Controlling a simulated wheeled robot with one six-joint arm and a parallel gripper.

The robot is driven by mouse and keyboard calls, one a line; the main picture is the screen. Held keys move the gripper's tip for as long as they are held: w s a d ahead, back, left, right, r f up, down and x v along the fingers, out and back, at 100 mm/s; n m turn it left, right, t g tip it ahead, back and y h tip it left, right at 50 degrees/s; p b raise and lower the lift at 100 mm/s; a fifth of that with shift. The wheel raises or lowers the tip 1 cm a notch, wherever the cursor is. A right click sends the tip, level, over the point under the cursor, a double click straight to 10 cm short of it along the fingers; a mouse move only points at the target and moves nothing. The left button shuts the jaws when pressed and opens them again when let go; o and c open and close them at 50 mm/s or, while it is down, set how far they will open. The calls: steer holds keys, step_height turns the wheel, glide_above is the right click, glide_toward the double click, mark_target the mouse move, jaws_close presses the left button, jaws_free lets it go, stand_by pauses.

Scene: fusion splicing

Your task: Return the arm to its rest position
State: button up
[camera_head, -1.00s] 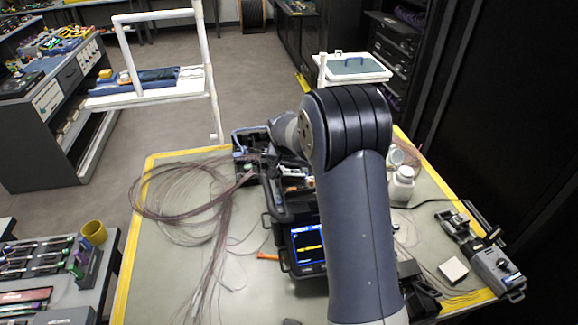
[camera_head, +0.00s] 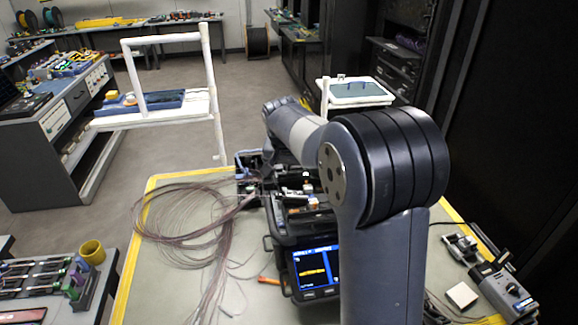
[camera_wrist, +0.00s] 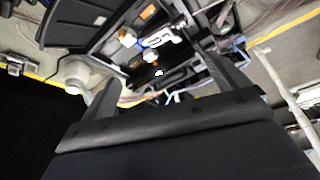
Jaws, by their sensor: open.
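My arm rises from the front of the head view, bends at a large dark joint and reaches back over the table. My gripper is hidden behind the arm there. In the wrist view my gripper (camera_wrist: 170,90) has its two dark fingers spread apart, with nothing held between them. Beyond the fingers is the black fusion splicer (camera_wrist: 130,45) with its small orange and silver parts. The splicer also shows in the head view, its lit screen (camera_head: 317,270) facing front.
The table (camera_head: 165,300) has a yellow edge. Coiled fibre (camera_head: 185,210) lies at its left. A grey device (camera_head: 500,288) and a white block (camera_head: 462,295) lie at the right.

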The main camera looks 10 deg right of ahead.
mark_target(295, 193)
steer(key=shift+f, duration=0.15)
steer(key=p+x, duration=0.1)
steer(key=x, duration=1.1)
steer(key=shift+p, duration=0.3)
